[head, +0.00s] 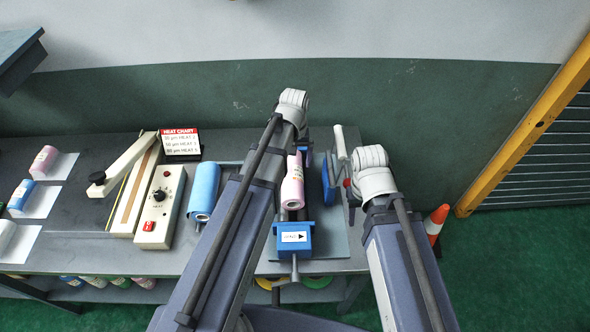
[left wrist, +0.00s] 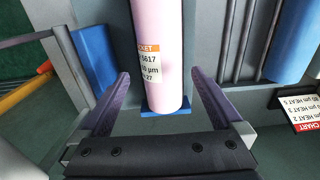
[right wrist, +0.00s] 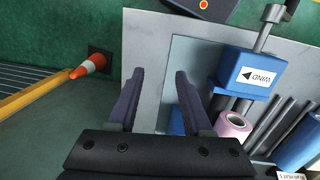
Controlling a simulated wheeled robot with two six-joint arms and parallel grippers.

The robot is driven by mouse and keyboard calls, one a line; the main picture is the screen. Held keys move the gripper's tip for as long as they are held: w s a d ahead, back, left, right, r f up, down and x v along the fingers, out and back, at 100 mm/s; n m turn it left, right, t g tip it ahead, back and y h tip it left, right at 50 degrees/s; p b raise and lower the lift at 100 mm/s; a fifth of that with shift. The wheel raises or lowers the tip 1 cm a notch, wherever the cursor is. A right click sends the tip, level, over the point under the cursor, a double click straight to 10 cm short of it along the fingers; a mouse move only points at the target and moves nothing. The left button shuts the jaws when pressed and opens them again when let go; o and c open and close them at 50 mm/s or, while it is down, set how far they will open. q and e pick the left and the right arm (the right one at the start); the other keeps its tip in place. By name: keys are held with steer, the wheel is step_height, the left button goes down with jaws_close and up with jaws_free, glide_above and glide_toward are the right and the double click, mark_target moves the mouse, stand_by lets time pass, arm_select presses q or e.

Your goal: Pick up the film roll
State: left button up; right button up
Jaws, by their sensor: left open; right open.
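A pink film roll (head: 292,190) with a printed label lies in the blue winder (head: 294,243) on the bench. In the left wrist view the pink roll (left wrist: 163,40) runs between the fingers of my left gripper (left wrist: 158,73), which is open with gaps at both sides. In the head view my left arm hides that gripper. My right gripper (right wrist: 160,72) is open and empty over the bench's right end. The right wrist view shows the pink roll's end (right wrist: 234,128) to the right of its fingers, beside the winder block (right wrist: 250,70).
A blue roll (head: 203,187) lies left of the winder. A heat sealer (head: 160,207) and a heat chart (head: 181,142) stand farther left, with several rolls on white sheets at the far left. An orange cone (head: 436,220) stands on the floor right of the bench.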

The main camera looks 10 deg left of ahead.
mark_target(292, 172)
arm_select(q)
steer(key=shift+s+f+b, duration=0.15)
steer(key=shift+f+b, duration=0.35)
steer(key=shift+b, duration=0.1)
steer(key=shift+f+b, duration=0.8)
steer(key=shift+f, duration=0.05)
step_height(292, 172, down, 5)
steer(key=b, duration=0.5)
steer(key=shift+a+f, duration=0.1)
steer(key=shift+a, duration=0.05)
steer(key=shift+c, duration=0.3)
jaws_close()
